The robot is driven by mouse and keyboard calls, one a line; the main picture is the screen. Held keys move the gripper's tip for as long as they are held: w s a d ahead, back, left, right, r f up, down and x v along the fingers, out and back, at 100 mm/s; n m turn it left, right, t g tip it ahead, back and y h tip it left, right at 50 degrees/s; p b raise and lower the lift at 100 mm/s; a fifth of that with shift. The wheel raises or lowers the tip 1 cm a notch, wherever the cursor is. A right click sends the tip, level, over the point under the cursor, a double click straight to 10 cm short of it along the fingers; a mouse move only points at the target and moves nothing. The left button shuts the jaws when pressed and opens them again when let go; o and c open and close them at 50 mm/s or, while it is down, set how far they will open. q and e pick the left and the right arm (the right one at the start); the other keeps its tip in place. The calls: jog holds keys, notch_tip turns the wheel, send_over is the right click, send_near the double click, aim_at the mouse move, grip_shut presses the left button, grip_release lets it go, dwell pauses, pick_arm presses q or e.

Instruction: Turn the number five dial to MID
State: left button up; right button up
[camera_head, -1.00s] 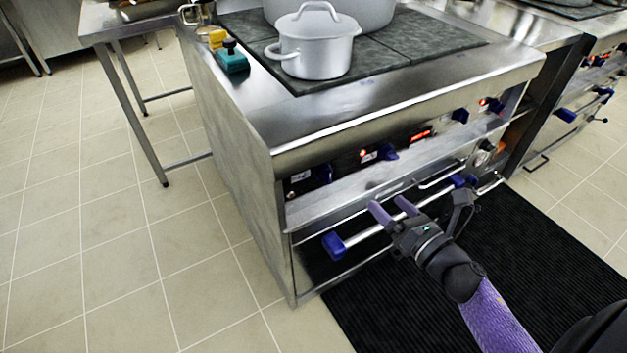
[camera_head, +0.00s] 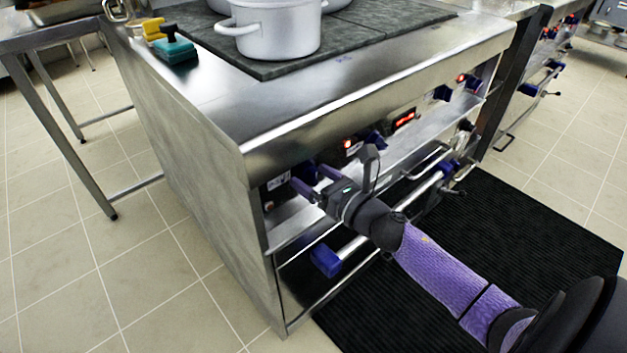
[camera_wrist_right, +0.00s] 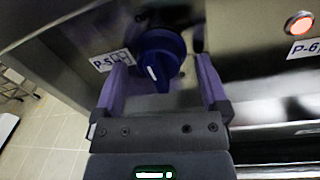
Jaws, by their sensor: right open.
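The number five dial (camera_wrist_right: 160,60) is a round blue knob with a white mark, beside a label reading P-5 (camera_wrist_right: 110,60) in the right wrist view. My right gripper (camera_wrist_right: 160,85) is open, with one purple finger on each side of the dial. I cannot tell whether either finger touches it. In the head view my right gripper (camera_head: 316,180) is at the left end of the stove's front panel and partly hides the dial. My left gripper is not in view.
A lit red lamp (camera_wrist_right: 299,24) and a P-6 label (camera_wrist_right: 303,48) are to the right of the dial. Below the panel runs a steel ledge, then an oven handle with a blue end (camera_head: 326,260). A white pot (camera_head: 278,30) stands on the stove top.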

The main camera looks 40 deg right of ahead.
jog(key=shift+c, duration=0.4)
jog(key=c, duration=0.5)
grip_shut()
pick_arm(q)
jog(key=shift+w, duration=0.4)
